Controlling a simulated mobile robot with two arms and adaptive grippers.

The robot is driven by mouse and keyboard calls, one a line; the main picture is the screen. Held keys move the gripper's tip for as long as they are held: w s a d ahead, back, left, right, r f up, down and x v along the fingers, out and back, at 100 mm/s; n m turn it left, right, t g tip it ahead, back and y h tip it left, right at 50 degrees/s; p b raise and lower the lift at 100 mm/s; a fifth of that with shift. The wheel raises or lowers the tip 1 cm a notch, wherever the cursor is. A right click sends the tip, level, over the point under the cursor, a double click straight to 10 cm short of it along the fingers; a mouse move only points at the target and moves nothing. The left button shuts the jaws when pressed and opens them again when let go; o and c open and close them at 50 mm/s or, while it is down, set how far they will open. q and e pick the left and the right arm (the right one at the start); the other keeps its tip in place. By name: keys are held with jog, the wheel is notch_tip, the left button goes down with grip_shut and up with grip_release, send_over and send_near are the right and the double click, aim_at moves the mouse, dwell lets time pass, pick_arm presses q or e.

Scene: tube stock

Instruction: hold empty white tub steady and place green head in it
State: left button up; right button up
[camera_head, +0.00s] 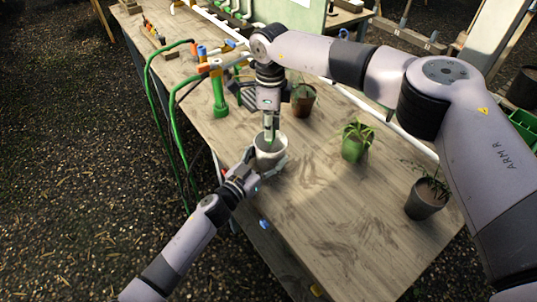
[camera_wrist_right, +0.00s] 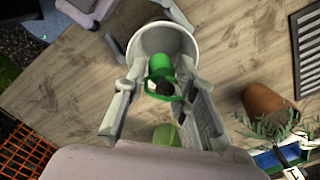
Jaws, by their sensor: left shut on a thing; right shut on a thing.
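The white tub (camera_head: 268,158) stands upright near the table's left edge in the head view. My left gripper (camera_head: 262,165) is shut on it from the lower left, with its fingers at the tub's sides. My right gripper (camera_head: 270,124) points down over the tub and is shut on the green head (camera_head: 271,135). In the right wrist view the green head (camera_wrist_right: 161,66), with a ring and a dark centre, sits between the right fingers, over the mouth of the white tub (camera_wrist_right: 147,42). Its lower end is hidden, and I cannot tell whether it touches the tub's bottom.
A terracotta-potted plant (camera_head: 302,106), a green-potted plant (camera_head: 352,149) and a dark-potted plant (camera_head: 424,205) stand right of the tub. Green hoses (camera_head: 150,85) and a green upright tube (camera_head: 219,100) are left. The wooden table (camera_head: 330,215) is clear in front.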

jog(key=shift+f, duration=0.4)
jog(key=o, duration=0.9)
jog(key=shift+r, duration=0.1)
notch_tip(320, 180, up, 12)
jog(key=shift+f, duration=0.1)
